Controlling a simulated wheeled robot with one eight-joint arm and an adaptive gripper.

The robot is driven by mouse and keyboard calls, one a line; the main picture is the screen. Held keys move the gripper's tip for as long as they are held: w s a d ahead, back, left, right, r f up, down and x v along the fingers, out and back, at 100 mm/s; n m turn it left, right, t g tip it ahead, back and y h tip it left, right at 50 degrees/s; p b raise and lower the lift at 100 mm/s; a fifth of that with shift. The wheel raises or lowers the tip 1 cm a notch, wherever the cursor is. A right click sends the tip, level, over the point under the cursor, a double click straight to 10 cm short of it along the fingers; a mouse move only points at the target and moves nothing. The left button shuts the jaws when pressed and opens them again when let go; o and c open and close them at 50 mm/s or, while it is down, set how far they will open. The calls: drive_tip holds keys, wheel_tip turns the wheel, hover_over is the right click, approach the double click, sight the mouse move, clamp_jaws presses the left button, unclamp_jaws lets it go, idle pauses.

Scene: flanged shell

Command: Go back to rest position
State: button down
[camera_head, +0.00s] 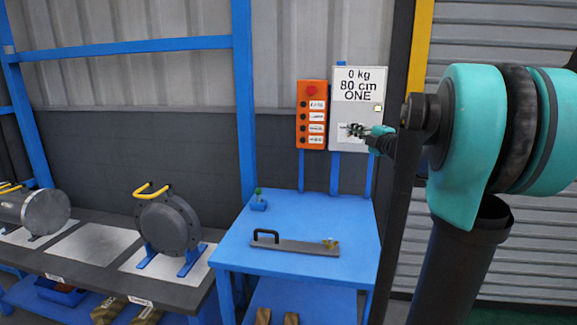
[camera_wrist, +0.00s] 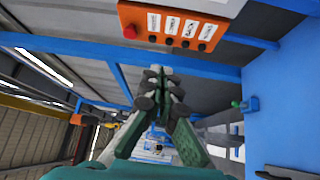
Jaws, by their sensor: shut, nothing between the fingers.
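My gripper (camera_head: 356,130) shows small in the head view, in front of the lower part of the white sign panel (camera_head: 344,95). It is raised above the blue table (camera_head: 235,247) and apart from it. In the wrist view my gripper (camera_wrist: 162,75) has its fingers together, with nothing held between them. My teal arm stands large at the right of the head view. Whether the gripper touches the panel cannot be told.
An orange button box (camera_head: 312,114) hangs left of the panel; it also shows in the wrist view (camera_wrist: 175,27). A plate with a black handle (camera_head: 295,246) and a green-topped blue part (camera_head: 258,201) are on the table. A flanged shell (camera_head: 167,225) stands on the dark bench at left.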

drive_tip(key=s+d+f+m+g+h, duration=0.1)
drive_tip(key=s+d+f+m+h, duration=0.4)
drive_tip(key=f+m+h, duration=0.3)
drive_tip(key=s+d+f+m+g+h, duration=0.1)
drive_tip(key=s+d+f+m+h, duration=0.4)
drive_tip(key=f+m, duration=0.4)
drive_tip(key=s+a+f+m+g+y, duration=0.2)
drive_tip(key=s+a+f+g, duration=0.3)
drive_tip(key=s+f, duration=0.7)
drive_tip(key=s+a+f+m+g+y, duration=0.2)
drive_tip(key=s+a+f+g, duration=0.3)
drive_tip(key=s+a+f, duration=0.3)
drive_tip(key=s+f+m, duration=0.1)
drive_tip(key=s+f, duration=0.2)
drive_tip(key=s, duration=0.2)
drive_tip(key=shift+f+m+g, duration=0.3)
drive_tip(key=shift+f, duration=0.05)
drive_tip(key=c, duration=2.3)
unclamp_jaws()
